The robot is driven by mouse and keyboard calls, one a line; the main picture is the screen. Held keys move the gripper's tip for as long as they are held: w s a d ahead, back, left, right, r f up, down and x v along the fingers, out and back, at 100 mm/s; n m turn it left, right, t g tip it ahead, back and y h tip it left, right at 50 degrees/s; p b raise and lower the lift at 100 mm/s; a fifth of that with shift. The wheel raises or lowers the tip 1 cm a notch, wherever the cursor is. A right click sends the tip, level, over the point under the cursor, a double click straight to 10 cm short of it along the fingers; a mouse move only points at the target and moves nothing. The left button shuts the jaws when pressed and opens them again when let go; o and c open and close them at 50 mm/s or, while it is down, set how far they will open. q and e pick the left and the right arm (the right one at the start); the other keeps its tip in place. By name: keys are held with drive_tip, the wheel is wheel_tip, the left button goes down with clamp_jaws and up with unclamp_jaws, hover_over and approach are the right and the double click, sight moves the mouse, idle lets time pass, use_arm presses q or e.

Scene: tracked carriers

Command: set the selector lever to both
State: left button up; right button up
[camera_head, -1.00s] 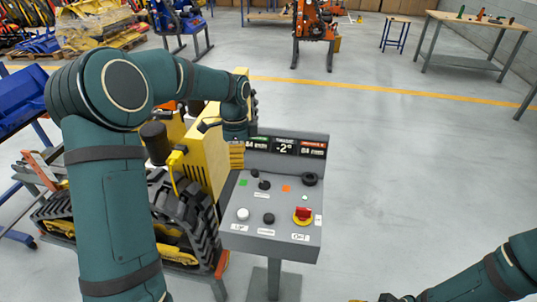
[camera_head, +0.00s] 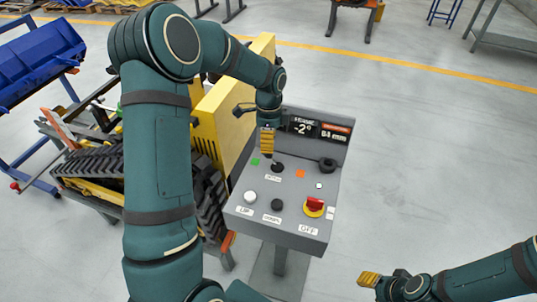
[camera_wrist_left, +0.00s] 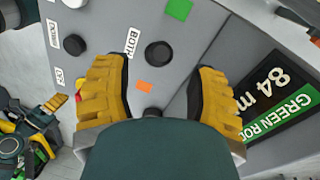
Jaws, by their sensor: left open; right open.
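The selector lever (camera_head: 277,167) is a black knob on the grey control panel (camera_head: 235,208), between a green square (camera_head: 255,162) and an orange square (camera_head: 300,174). It also shows in the left wrist view (camera_wrist_left: 158,54), seen nearly end-on, beside a label reading BOTH (camera_wrist_left: 132,42). Which way it leans is hard to tell. My left gripper (camera_head: 267,152) hangs over the panel's upper part, pointing down near the lever. In the left wrist view its yellow fingers (camera_wrist_left: 159,68) are spread apart with the knob between their tips' directions; contact is not visible. My right gripper (camera_head: 370,279) is open and empty, right of the panel.
A yellow tracked machine (camera_head: 205,190) is close on the left. Floor at right is clear.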

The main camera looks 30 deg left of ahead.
sight(272, 159)
use_arm(q)
drive_tip(key=shift+s+d+f, duration=0.1)
drive_tip(key=shift+s+f, duration=0.05)
drive_tip(key=shift+f, duration=1.1)
drive_tip(key=shift+s+d+f, duration=0.1)
drive_tip(key=shift+f, duration=1.15)
